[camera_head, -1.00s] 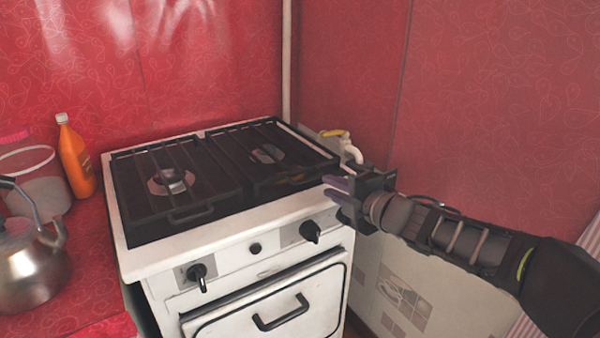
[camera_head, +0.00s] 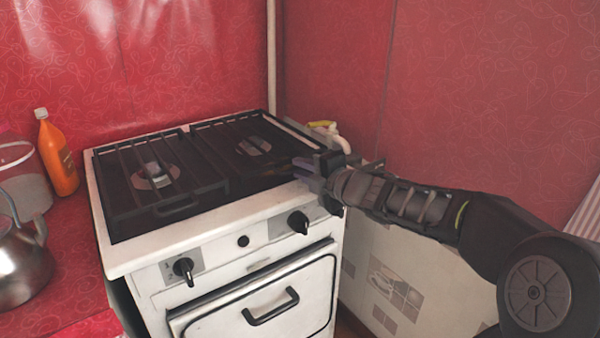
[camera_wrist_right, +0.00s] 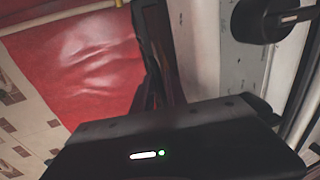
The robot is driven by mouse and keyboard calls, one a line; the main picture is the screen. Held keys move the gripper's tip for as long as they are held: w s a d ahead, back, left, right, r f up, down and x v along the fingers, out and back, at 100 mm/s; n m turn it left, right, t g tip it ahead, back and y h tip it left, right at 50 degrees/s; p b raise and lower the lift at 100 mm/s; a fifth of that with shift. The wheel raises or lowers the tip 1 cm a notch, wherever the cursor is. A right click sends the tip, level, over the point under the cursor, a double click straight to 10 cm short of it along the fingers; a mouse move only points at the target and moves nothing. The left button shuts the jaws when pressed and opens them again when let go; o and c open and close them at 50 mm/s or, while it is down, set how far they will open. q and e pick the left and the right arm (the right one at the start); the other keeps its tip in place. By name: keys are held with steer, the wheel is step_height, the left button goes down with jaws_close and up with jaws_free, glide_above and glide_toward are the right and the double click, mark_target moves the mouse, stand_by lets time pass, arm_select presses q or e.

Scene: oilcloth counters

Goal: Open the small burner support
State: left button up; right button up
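The small burner support (camera_head: 240,137) is the dark grate on the right half of the white stove, over the smaller burner (camera_head: 253,146). It lies flat on the stove top. In the right wrist view the dark fingers (camera_wrist_right: 163,75) show beside the white stove front. My left gripper is not in view.
The left burner support (camera_head: 158,180) lies flat beside it. Front knobs (camera_head: 298,221) sit below my right gripper. A pipe with a yellow-handled valve (camera_head: 330,131) is behind the stove's right side. A kettle (camera_head: 18,262) and orange bottle (camera_head: 57,155) stand left.

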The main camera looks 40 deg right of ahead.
steer(key=shift+w+f, duration=0.1)
steer(key=shift+w, duration=0.5)
jaws_close()
stand_by(1.1)
